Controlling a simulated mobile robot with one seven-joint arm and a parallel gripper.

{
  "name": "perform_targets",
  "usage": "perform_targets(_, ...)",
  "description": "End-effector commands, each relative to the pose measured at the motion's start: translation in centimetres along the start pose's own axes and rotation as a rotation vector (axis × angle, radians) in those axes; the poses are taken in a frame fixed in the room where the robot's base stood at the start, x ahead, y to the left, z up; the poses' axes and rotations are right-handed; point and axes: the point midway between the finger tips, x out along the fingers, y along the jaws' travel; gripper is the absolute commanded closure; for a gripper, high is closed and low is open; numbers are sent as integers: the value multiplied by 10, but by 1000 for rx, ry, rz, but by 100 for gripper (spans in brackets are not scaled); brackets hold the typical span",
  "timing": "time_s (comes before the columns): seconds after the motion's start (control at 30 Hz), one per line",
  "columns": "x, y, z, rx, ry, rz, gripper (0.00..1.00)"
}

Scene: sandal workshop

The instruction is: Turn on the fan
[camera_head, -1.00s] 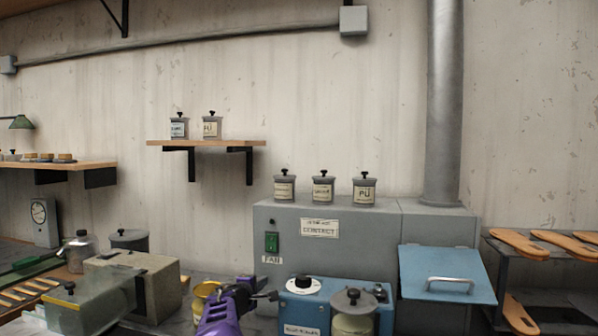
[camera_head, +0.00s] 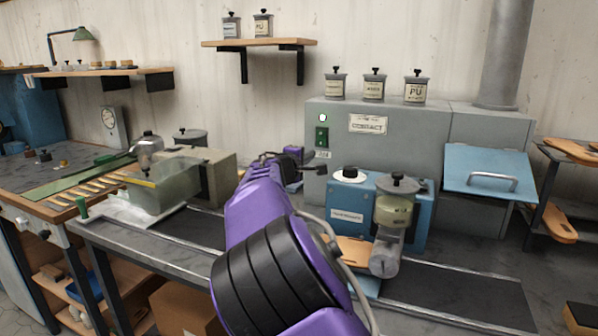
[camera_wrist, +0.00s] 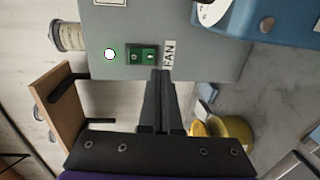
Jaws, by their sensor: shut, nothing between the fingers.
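The fan switch (camera_head: 322,137) is a green rocker on the front of the grey cabinet (camera_head: 420,135). A round lamp (camera_head: 323,118) above it is lit white. Under the switch is a FAN label (camera_head: 323,154). In the wrist view the switch (camera_wrist: 142,54), lit lamp (camera_wrist: 110,54) and FAN label (camera_wrist: 169,53) all show. My gripper (camera_head: 322,169) is shut and empty just below the switch. In the wrist view its fingertips (camera_wrist: 162,72) end right beside the switch and label; I cannot tell whether they touch.
A blue machine (camera_head: 350,205) with a glue pot (camera_head: 393,210) stands right of my gripper. A blue hatch with a handle (camera_head: 490,183) is on the cabinet further right. A yellow tin (camera_wrist: 232,134) stands on the bench near my gripper. Several jars stand on the cabinet top.

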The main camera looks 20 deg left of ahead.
Motion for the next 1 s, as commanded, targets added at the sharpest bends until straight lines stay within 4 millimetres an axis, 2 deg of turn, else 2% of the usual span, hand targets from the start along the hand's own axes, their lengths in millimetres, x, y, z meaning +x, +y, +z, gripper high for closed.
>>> perform_targets(0.03,-11,-1,-2,-1,3,-1,100)
perform_targets(0.2,-36,-7,0,0,3,-1,100)
perform_targets(0.4,-54,-11,0,0,2,0,100)
perform_targets(1.0,-57,-11,1,1,1,1,100)
